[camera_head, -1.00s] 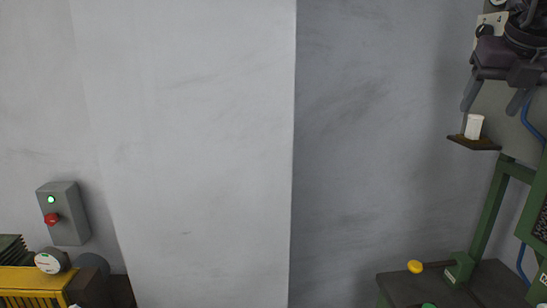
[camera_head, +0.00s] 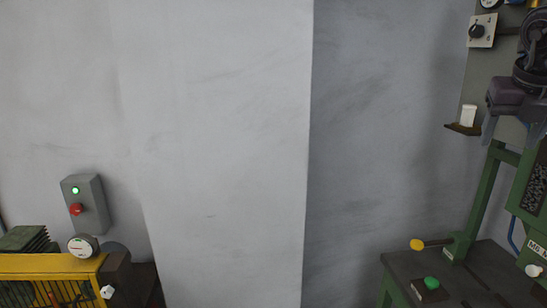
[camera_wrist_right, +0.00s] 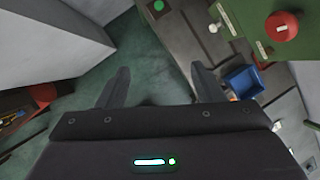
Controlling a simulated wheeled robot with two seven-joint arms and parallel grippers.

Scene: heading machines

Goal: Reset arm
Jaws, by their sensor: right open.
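My right gripper (camera_head: 508,135) shows at the right edge of the head view, pointing down in front of the green machine. It also shows in the right wrist view (camera_wrist_right: 160,88), where its two dark fingers are spread wide with nothing between them. A small white cup-like piece (camera_head: 468,115) stands on a brown ledge (camera_head: 462,129) just left of the gripper, apart from it in the picture. My left gripper is not in the head view.
The green machine (camera_head: 482,200) has a yellow-knobbed lever (camera_head: 417,244) and a green button (camera_head: 431,282). A grey box with a red button (camera_head: 87,205) hangs on the left wall. A yellow machine (camera_head: 50,266) stands lower left. A blue bin (camera_wrist_right: 243,82) shows in the wrist view.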

